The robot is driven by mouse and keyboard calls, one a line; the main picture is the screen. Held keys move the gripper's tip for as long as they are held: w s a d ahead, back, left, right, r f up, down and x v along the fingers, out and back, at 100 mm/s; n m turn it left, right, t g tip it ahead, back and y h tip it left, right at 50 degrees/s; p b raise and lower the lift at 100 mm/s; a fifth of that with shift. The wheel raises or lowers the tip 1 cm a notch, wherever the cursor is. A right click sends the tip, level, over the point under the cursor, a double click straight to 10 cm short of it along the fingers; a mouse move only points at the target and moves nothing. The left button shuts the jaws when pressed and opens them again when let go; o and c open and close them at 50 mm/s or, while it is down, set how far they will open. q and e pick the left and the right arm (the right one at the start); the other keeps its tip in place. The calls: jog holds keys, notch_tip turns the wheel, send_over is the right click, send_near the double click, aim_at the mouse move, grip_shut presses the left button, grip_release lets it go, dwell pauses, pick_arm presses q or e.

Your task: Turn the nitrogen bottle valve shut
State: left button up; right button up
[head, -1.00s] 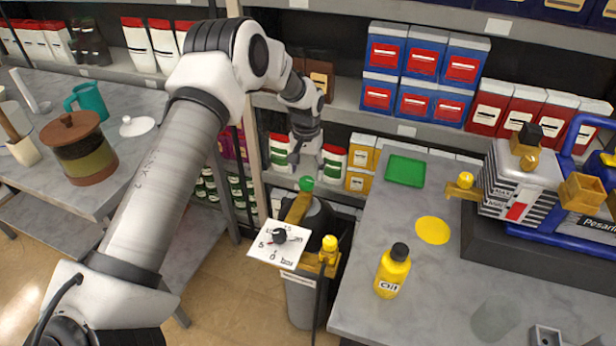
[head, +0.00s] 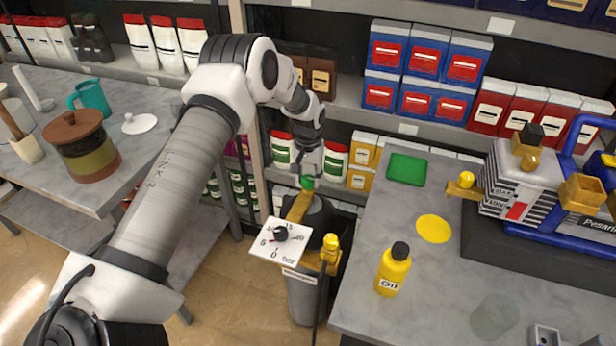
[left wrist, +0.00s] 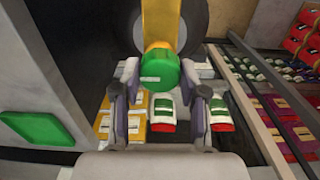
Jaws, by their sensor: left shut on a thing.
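The nitrogen bottle (head: 302,298) stands upright on the floor in the gap beside the right table. Its green valve knob (head: 307,183) sits on top, on a yellow valve body (head: 299,207). My left gripper (head: 308,174) is at the knob from above and behind, and partly covers it. In the left wrist view the green knob (left wrist: 166,73) is between the two fingers of my left gripper (left wrist: 161,77), which are shut on it. A white gauge plate (head: 280,240) with a black centre faces up in front of the valve. My right gripper is not in view.
A yellow fitting (head: 330,247) stands right of the gauge. The right table (head: 440,285) carries an oil bottle (head: 393,270), a green pad (head: 406,170) and the pump (head: 512,180). Shelves with boxes and tubs are close behind the knob.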

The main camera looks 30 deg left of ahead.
pick_arm(q)
jog(key=shift+m, duration=0.4)
jog(key=m+b, duration=0.1)
jog(key=m, duration=0.2)
jog(key=shift+f+m, duration=0.1)
jog(key=shift+m, duration=0.2)
jog(key=m+b, duration=0.1)
jog(key=m, duration=0.3)
jog(key=shift+m+b, duration=0.3)
jog(key=m, duration=0.4)
jog(key=shift+b, duration=0.4)
jog(key=m, duration=0.4)
jog(key=shift+m, duration=0.3)
jog(key=shift+b, duration=0.3)
jog(key=o, duration=1.1)
jog(key=shift+o, duration=0.2)
